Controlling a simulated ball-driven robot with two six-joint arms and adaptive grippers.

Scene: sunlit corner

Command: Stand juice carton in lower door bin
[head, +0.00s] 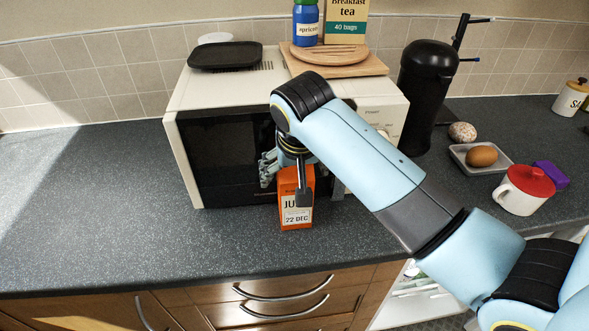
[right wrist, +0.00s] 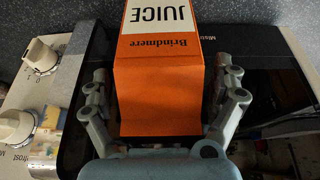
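The orange juice carton (head: 296,205) stands upright on the dark counter, in front of the microwave. It also shows in the right wrist view (right wrist: 162,95), with its orange top end nearest the camera. My right gripper (head: 284,172) is at the carton's upper part. In the right wrist view its fingers (right wrist: 164,88) stand on both sides of the carton, with narrow gaps showing, so it looks open around it. White shelving (head: 416,288) shows below the counter, partly hidden by my right arm. I cannot make out the lower door bin. My left gripper is out of view.
The microwave (head: 225,160) stands close behind the carton, with a board, jar and tea box on top. A black urn (head: 425,85), an egg tray (head: 462,160) and a red-lidded cup (head: 524,190) stand to the right. The counter at left is clear.

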